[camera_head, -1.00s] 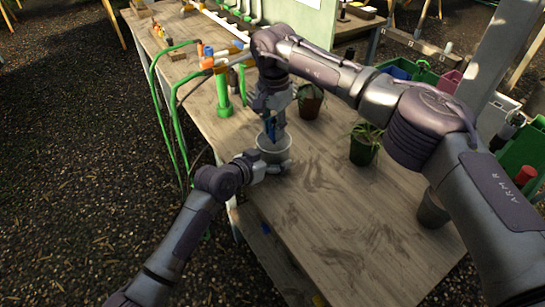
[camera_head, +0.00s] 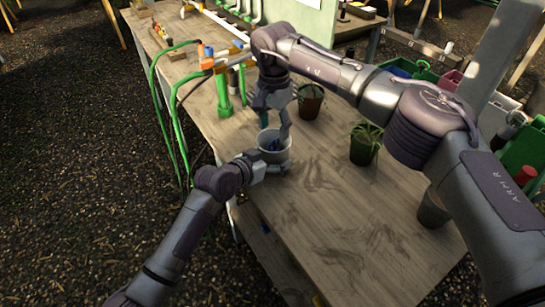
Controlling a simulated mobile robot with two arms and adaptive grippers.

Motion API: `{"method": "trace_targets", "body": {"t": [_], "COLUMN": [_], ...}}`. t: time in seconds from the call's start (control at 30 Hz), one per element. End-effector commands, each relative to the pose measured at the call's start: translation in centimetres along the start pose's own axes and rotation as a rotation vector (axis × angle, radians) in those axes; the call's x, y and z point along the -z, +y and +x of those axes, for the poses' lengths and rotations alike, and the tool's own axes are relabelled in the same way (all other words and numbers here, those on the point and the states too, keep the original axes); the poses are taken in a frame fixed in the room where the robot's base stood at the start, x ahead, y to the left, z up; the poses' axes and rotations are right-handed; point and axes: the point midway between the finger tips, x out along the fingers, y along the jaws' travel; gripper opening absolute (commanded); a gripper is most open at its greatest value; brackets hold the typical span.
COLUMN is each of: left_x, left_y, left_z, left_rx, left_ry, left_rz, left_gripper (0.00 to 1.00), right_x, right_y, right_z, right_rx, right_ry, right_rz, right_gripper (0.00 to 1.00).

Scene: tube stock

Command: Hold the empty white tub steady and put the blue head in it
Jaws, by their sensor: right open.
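The white tub (camera_head: 277,155) stands upright near the left edge of the wooden table. The blue head (camera_head: 271,145) is inside the tub, partly hidden by its rim. My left gripper (camera_head: 277,168) is at the tub's near side, with its fingers around the lower wall; it looks closed on the tub, though the far finger is hidden. My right gripper (camera_head: 274,122) is open and empty, pointing down just above the tub's mouth.
Two potted plants (camera_head: 310,100) (camera_head: 364,145) stand right of the tub. A green upright pipe (camera_head: 223,96) with hoses stands behind left. A dark pot (camera_head: 433,209) is at the right edge. The table's front (camera_head: 335,235) is clear.

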Motion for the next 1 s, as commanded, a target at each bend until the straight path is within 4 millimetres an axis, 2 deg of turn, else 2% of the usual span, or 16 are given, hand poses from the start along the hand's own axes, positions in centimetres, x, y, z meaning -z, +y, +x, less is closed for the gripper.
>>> {"method": "trace_targets", "body": {"t": [0.3,0.5,0.7,0.93,0.97,1.0], "left_x": [-0.1,-0.1,-0.1,-0.1,-0.1,-0.1], "left_y": [0.0,0.0,0.0,0.0,0.0,0.0], "left_z": [0.0,0.0,0.0,0.0,0.0,0.0], "left_rx": [-0.001,-0.001,-0.001,-0.001,-0.001,-0.001], "left_ry": [-0.003,-0.003,-0.003,-0.003,-0.003,-0.003], "left_rz": [-0.001,-0.001,-0.001,-0.001,-0.001,-0.001], "left_gripper": [0.46,0.46,0.46,0.46,0.82,0.89], "right_x": [0.0,0.0,0.0,0.0,0.0,0.0], "right_y": [-0.1,-0.1,0.0,0.0,0.0,0.0], "right_z": [-6.7,-9.8,-11.0,-11.0,-11.0,-11.0], "right_rx": [0.004,0.003,0.0,0.0,0.001,0.0], "right_ry": [0.002,0.001,0.0,-0.001,-0.001,-0.001], "right_rz": [0.001,0.0,0.001,0.0,0.0,0.0], "right_gripper": [0.57,0.57,0.57,0.57,0.57,0.57]}}
